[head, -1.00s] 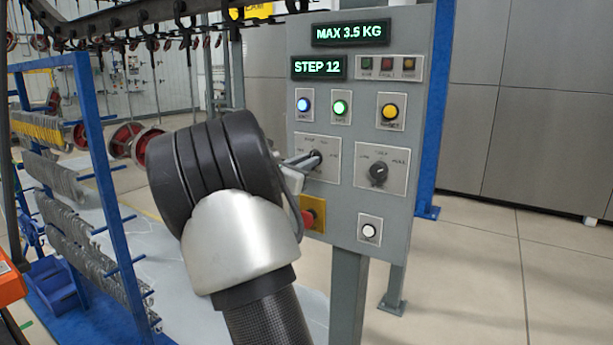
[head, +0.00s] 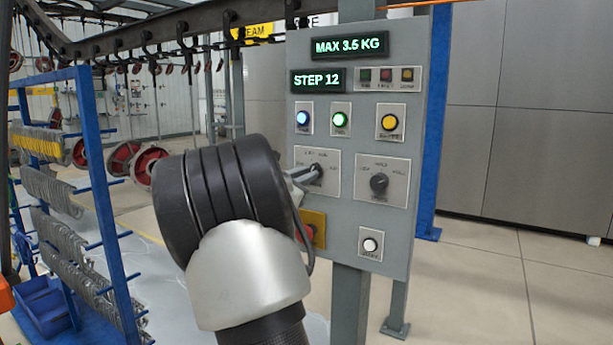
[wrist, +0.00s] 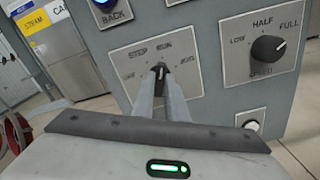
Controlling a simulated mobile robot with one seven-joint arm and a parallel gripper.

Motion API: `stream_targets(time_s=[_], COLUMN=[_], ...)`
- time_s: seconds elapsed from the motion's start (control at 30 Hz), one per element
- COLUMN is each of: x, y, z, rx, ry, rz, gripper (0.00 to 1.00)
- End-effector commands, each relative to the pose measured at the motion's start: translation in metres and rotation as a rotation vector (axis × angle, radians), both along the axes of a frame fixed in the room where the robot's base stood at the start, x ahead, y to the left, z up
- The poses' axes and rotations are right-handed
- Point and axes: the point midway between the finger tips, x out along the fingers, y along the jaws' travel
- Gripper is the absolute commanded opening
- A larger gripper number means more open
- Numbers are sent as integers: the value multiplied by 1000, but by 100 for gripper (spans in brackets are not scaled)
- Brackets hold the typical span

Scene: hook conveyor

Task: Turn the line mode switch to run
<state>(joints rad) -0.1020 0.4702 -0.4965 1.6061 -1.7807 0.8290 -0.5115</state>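In the head view, the plate (head: 330,190) is on the grey control panel (head: 348,228), partly behind my gripper. My gripper (wrist: 160,84) has its two fingers on either side of the knob and appears shut on it. In the head view the fingertips (head: 312,173) reach the knob from the left.
A speed dial (head: 379,183) is right of the switch. Blue (head: 304,118), green (head: 340,119) and yellow (head: 389,122) buttons sit above. A red stop button (head: 306,232) is close below my wrist. A blue rack (head: 104,190) with hooks stands left. Floor at right is clear.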

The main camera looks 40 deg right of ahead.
Motion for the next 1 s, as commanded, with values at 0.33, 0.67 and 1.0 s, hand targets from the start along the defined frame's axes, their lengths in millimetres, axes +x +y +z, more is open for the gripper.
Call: stream_targets(time_s=[0.33, 0.67, 1.0], x=[0, -11, -43], y=[0, 31, 108], z=[0, 1, 1], rx=[0, 2, 2], ry=[1, 0, 1], rz=[0, 5, 7], gripper=[31, 31, 31])
